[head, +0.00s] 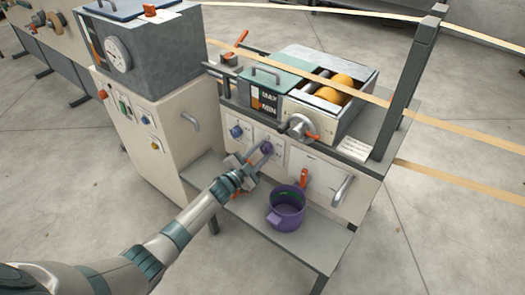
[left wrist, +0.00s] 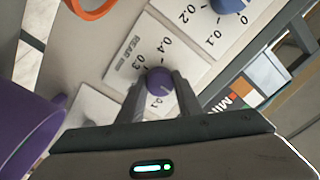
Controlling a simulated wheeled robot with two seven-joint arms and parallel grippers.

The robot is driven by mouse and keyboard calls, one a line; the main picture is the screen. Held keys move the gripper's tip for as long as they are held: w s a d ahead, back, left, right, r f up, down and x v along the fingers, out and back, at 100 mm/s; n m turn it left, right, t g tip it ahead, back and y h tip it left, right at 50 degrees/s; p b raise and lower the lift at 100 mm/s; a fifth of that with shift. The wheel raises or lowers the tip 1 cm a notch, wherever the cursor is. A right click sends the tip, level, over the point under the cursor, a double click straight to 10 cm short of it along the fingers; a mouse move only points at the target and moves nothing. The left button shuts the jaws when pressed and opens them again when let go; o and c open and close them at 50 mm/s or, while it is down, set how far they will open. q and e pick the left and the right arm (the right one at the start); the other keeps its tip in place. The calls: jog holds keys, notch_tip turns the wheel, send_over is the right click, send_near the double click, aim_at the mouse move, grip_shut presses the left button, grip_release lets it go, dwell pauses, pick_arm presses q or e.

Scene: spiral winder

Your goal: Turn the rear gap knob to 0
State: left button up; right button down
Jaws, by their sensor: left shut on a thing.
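The rear gap knob is a small purple knob (head: 266,148) on a white dial plate on the machine's front. In the left wrist view the same knob (left wrist: 159,81) sits on a plate (left wrist: 132,37) marked REAR, with 0.4, 0.3 and 0.1 readable around it. My left gripper (head: 256,159) is at the knob, and in the left wrist view its two fingers (left wrist: 158,92) stand on either side of it, shut on it. The knob's pointer and the 0 mark on its scale cannot be made out. My right gripper is not in view.
A blue knob (head: 236,131) with its own scale is beside the rear knob; it also shows in the left wrist view (left wrist: 228,5). A purple pot (head: 286,208) stands on the shelf below right, under an orange lever (head: 304,178).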

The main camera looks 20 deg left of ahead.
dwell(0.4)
pick_arm(q)
jog(key=o, duration=1)
jog(key=shift+o, duration=0.2)
jog(key=shift+s, duration=0.15)
jog(key=v, duration=1.7)
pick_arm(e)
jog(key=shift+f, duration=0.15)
pick_arm(q)
jog(key=shift+s+a+f, duration=0.1)
